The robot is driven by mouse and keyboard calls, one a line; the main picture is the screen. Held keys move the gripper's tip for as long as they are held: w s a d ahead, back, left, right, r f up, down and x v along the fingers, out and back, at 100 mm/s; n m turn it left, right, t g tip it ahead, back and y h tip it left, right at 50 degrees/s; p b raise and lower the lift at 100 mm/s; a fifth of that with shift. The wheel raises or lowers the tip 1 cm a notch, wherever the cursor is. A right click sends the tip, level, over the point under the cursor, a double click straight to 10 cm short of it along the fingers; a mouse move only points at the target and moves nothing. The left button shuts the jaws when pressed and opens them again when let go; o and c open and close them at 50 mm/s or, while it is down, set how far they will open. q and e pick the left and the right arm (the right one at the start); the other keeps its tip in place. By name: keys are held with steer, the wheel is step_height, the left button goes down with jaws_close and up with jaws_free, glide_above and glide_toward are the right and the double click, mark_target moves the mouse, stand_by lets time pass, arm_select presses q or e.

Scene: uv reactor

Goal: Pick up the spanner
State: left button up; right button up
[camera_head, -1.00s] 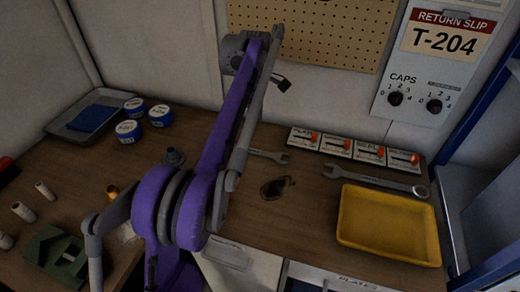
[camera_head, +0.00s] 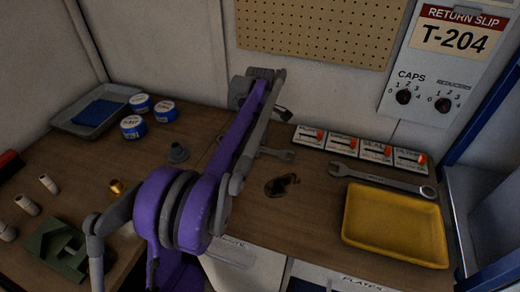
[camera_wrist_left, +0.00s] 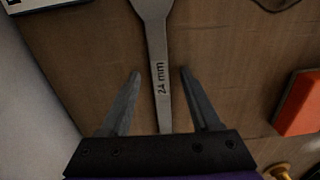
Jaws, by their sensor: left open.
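A grey spanner (camera_head: 276,153) lies on the wooden bench behind my left arm, with its open jaw to the right and its other end hidden. In the left wrist view the spanner (camera_wrist_left: 158,45), marked "24 mm", runs between the fingers of my left gripper (camera_wrist_left: 160,72). The gripper is open, one finger on each side of the handle; I cannot tell whether they touch it. In the head view the arm hides the fingers. A second, larger spanner (camera_head: 384,181) lies farther right, behind the yellow tray. My right gripper is not in view.
The yellow tray (camera_head: 346,228) stands at the right. A row of labelled plates (camera_head: 341,143) lies behind the spanners. A dark stain (camera_head: 281,185) marks the bench. An orange object (camera_wrist_left: 299,105) is right of the gripper. Blue-and-white tins (camera_head: 133,127) stand at left.

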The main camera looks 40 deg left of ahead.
arm_select(q)
jaws_close()
stand_by(0.5)
